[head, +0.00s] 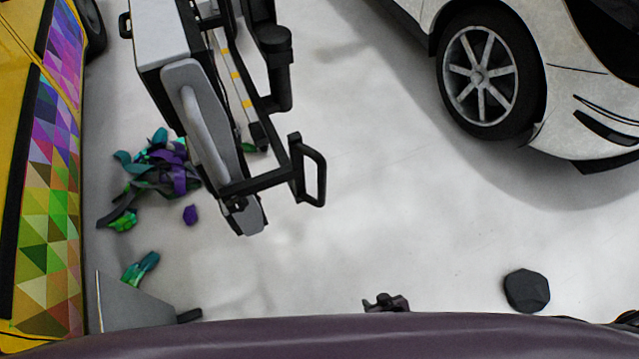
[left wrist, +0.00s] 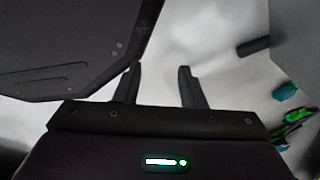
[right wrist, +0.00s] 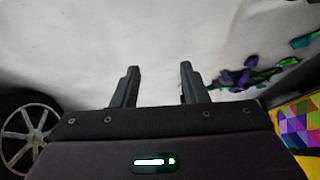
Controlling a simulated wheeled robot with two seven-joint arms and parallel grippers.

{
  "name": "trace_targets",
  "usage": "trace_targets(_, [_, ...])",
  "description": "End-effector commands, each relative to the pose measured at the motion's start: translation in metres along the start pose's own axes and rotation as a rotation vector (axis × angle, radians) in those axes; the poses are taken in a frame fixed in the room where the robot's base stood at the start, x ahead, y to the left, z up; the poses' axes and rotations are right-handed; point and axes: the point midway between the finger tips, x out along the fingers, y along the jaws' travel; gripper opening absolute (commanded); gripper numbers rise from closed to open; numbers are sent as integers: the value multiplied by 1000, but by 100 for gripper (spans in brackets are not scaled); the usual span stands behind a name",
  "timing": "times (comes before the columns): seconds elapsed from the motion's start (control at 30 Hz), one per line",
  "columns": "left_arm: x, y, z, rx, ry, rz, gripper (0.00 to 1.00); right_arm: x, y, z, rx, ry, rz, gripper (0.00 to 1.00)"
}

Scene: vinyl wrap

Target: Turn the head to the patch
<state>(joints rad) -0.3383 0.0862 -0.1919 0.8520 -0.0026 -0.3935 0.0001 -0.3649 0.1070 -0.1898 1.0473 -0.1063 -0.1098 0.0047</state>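A yellow car (head: 22,120) stands at the left edge of the head view. Its side carries a vinyl covering of coloured triangles (head: 47,210), purple above and green, yellow and red below. I cannot tell which part of it is the patch. A corner of this covering also shows at the right of the right wrist view (right wrist: 298,128). My right gripper (head: 385,301) shows small at the bottom middle of the head view; its fingers (right wrist: 160,85) are apart and empty in the right wrist view. My left gripper (left wrist: 157,82) is open and empty in the left wrist view.
A wheeled cart (head: 205,120) with a black handle stands upper left of centre. Crumpled vinyl scraps (head: 160,175) lie beside it. A grey panel (head: 130,303) is at lower left. A white car (head: 575,95) is at upper right and a dark block (head: 527,291) at lower right. Middle floor is clear.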

Motion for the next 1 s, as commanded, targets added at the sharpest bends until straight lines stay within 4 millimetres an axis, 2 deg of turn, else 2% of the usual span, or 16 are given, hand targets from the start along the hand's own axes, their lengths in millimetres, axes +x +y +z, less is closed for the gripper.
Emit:
trace_targets(0.03, [14,0,-13,-1,10,1,36,9,-4,-38,-14,113,-22,40])
trace_targets(0.07, [15,1,-20,-1,11,1,36,6,-7,-63,-23,177,-35,40])
trace_targets(0.1, [16,1,-30,-1,15,2,36,1,-12,-95,-36,262,-54,40])
trace_targets(0.17, [17,2,-44,-2,21,3,36,-14,-20,-142,-57,389,-82,40])
trace_targets(0.2, [17,2,-53,-2,24,3,36,-26,-26,-171,-72,472,-101,40])
trace_targets(0.3, [15,2,-72,-3,30,4,36,-66,-42,-234,-112,665,-148,40])
trace_targets(0.4, [10,2,-88,-3,36,4,36,-109,-56,-279,-148,818,-186,40])
trace_targets(0.5, [6,2,-97,-3,40,5,36,-143,-66,-306,-176,924,-214,40])
trace_targets(0.63, [1,2,-103,-3,41,5,36,-167,-73,-322,-193,989,-231,40])
trace_targets(0.77, [-2,3,-105,-3,40,6,36,-166,-78,-334,-194,1001,-234,40])
trace_targets(1.0, [-6,4,-108,-1,39,8,36,-146,-88,-366,-194,1000,-233,40])
